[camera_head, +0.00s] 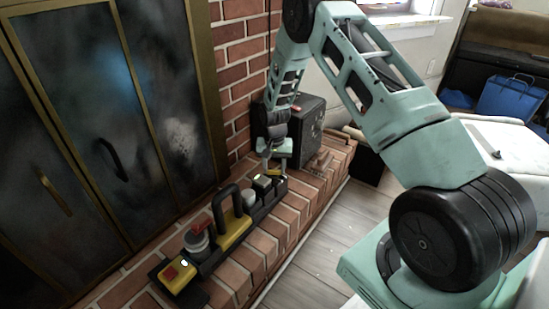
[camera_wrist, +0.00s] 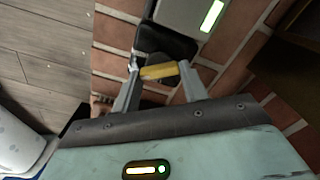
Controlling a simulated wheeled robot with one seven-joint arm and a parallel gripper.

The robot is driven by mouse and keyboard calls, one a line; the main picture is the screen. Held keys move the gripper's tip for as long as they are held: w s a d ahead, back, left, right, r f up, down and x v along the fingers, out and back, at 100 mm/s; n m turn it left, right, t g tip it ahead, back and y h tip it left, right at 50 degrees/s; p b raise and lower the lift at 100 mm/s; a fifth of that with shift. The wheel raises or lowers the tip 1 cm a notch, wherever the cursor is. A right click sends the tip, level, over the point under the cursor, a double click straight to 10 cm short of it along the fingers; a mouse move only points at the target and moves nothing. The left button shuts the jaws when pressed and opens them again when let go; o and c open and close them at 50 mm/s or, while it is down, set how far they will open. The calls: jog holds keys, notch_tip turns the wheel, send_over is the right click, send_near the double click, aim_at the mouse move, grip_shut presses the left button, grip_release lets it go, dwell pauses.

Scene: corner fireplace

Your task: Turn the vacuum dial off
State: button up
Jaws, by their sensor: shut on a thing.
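A long black control panel (camera_head: 214,262) lies on the brick hearth. The vacuum dial appears to be the small yellow-topped piece (camera_wrist: 158,72) at the panel's end, seen in the wrist view between my fingertips. My gripper (camera_head: 270,169) points down at the panel's far right end, and it also shows in the wrist view (camera_wrist: 160,68). It is shut on the dial, one finger at each end of the yellow bar. In the head view the dial is hidden behind my gripper. The dial's markings cannot be read.
Along the panel are a red-topped knob (camera_head: 199,230), a yellow block with a black handle (camera_head: 226,198), a yellow box with a red button (camera_head: 172,276) and a lit box (camera_head: 263,183). A dark box (camera_head: 307,132) stands behind my gripper. Glass fireplace doors (camera_head: 80,140) stand left.

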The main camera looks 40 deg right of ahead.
aim_at(274, 170)
jog(key=n+p, duration=0.5)
jog(key=n, duration=0.1)
jog(key=shift+r, duration=0.2)
jog(key=n+p, duration=0.3)
jog(key=n, duration=0.2)
jog(key=shift+a+f, duration=0.1)
jog(key=shift+f, duration=0.05)
dwell(0.4)
jog(key=o, duration=1)
notch_tip(274, 170, up, 17)
jog(key=p, duration=0.5)
